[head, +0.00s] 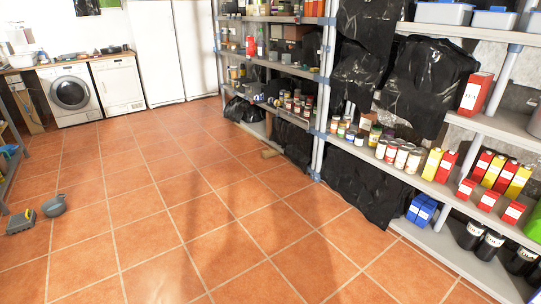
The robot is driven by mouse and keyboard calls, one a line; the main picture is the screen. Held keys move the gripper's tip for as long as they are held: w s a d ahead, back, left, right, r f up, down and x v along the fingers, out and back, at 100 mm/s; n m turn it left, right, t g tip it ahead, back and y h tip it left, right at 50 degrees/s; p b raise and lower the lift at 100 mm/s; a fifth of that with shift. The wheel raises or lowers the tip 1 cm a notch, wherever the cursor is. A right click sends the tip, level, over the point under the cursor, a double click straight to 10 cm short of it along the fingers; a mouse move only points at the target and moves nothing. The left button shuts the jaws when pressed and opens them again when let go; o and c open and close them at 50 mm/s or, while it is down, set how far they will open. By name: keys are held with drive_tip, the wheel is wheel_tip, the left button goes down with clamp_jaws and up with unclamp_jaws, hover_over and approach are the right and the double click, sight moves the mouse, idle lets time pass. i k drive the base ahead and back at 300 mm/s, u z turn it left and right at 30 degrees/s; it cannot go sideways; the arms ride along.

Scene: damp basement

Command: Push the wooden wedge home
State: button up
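I cannot make out a wooden wedge anywhere in the head view. A small tan piece (271,153) lies on the tiled floor at the foot of the shelving, near the middle; it looks rounded, and I cannot tell what it is. My gripper and arm are not in view.
Grey shelving (452,197) with cans, boxes and black plastic sheeting (370,185) runs along the right. A grey pot (54,206) and a grey-yellow box (21,221) lie on the left floor. A washing machine (70,93) stands far left. The tiled floor (170,215) between is clear.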

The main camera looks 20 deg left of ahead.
sight(266, 154)
drive_tip(key=u, duration=0.85)
drive_tip(key=i, duration=1.7)
drive_tip(key=u, duration=1.35)
drive_tip(key=i, duration=4)
drive_tip(key=z, duration=0.95)
drive_tip(key=i, duration=1.8)
drive_tip(key=z, duration=1.1)
drive_tip(key=i, duration=0.25)
drive_tip(key=z, duration=0.15)
